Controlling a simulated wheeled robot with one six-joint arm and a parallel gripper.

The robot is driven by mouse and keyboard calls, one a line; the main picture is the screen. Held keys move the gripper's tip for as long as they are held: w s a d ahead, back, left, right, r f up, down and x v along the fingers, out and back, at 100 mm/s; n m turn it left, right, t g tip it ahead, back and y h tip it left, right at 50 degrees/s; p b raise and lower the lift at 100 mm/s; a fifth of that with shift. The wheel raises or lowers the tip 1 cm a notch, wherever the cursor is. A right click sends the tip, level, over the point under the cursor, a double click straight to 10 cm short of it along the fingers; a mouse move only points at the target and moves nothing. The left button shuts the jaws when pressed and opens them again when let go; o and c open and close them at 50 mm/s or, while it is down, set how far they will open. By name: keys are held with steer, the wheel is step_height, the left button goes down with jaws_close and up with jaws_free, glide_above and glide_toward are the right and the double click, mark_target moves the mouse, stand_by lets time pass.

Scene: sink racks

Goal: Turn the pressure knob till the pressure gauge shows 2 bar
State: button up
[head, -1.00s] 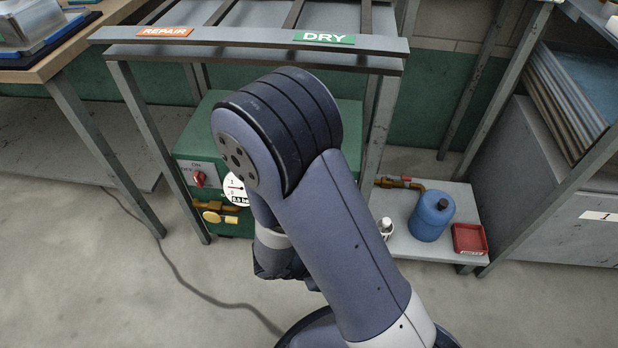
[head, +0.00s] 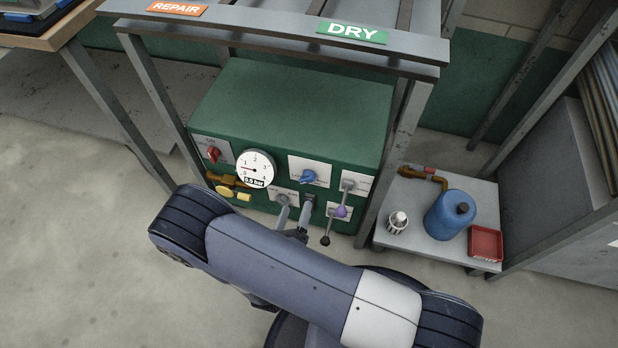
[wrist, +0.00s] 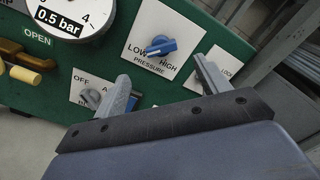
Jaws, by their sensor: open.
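The blue pressure knob (head: 308,177) is on a white plate on the front of a green machine (head: 290,110). In the wrist view the knob (wrist: 160,46) sits between the words LOW and HIGH; its exact setting is hard to tell. The round white pressure gauge (head: 256,168) is left of the knob; its display reads 0.5 bar in the wrist view (wrist: 60,25). My gripper (head: 297,207) is open and empty, just below and in front of the knob. In the wrist view the fingers (wrist: 163,75) are spread, with the knob beyond the gap and apart from them.
A red switch (head: 213,155), a yellow valve handle (head: 225,191), a grey OFF knob (wrist: 92,99) and purple- and black-tipped levers (head: 341,211) crowd the panel. A bench frame stands over the machine. A blue canister (head: 450,214) and red tray (head: 486,243) are right.

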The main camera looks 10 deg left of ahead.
mark_target(306, 181)
steer(key=w, duration=0.3)
steer(key=w+b, duration=0.1)
steer(key=w, duration=0.2)
steer(key=w+d, duration=0.1)
steer(key=w, duration=0.3)
steer(key=shift+b, duration=0.35)
steer(key=shift+c, duration=0.4)
steer(key=c, duration=0.9)
